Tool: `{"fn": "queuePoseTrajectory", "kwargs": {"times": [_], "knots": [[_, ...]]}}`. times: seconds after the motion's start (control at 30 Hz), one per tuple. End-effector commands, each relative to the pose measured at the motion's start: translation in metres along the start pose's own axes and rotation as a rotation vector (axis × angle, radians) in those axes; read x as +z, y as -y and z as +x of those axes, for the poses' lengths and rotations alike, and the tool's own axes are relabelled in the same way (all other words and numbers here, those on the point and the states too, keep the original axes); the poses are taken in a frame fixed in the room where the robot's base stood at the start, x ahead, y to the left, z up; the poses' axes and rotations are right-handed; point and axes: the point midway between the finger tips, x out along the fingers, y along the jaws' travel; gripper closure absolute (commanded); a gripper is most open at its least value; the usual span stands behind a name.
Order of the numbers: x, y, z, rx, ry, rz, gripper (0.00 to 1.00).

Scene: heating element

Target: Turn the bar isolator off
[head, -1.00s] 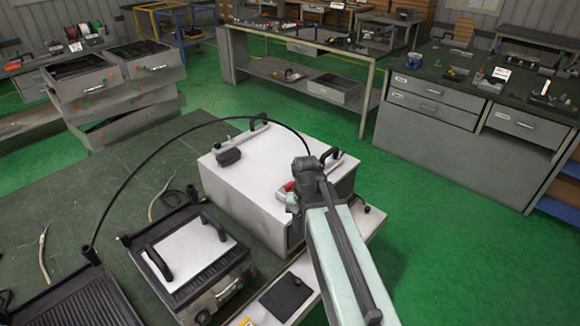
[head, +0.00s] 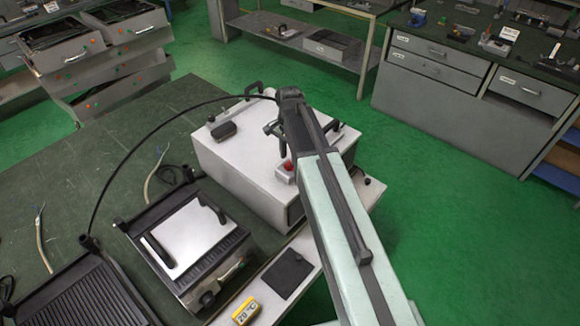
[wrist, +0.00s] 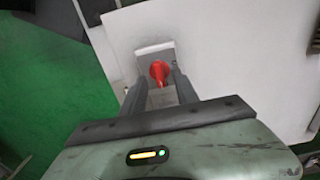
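A red knob (head: 288,165) sits on a small pale base (head: 285,174) on top of a white box (head: 235,165); I take it to be the bar isolator. In the wrist view the red knob (wrist: 159,72) stands on a grey plate (wrist: 155,57), seen between and beyond my two dark fingers. My gripper (wrist: 158,88) is open, with a gap between the fingertips and nothing held. I cannot tell whether a finger touches the knob.
A press with a metal plate (head: 180,240) stands left of the box. A yellow 20 °C display (head: 246,311) and a black pad (head: 287,273) lie in front. A black cable (head: 125,157) arcs behind. Green floor (head: 430,225) is clear to the right.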

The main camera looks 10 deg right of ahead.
Motion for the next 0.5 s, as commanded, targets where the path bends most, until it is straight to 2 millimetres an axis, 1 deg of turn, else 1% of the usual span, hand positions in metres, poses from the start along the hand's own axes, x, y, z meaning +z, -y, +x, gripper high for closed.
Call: {"fn": "queuePoseTrajectory", "kwargs": {"times": [0.03,0.1,0.2,0.4,0.43,0.47,0.5], "knots": [[-0.0004,-0.0003,0.0176,0.000,0.000,0.000,0.64],[-0.0006,-0.0004,0.0242,0.000,0.000,0.001,0.64],[-0.0009,-0.0006,0.0266,0.000,0.000,0.001,0.64],[-0.0012,-0.0009,0.0239,0.000,0.000,0.001,0.64],[-0.0012,-0.0010,0.0239,0.000,0.000,0.002,0.69],[-0.0013,-0.0010,0.0239,0.000,0.000,0.002,0.78],[-0.0013,-0.0010,0.0238,0.000,0.000,0.002,0.89]]}}
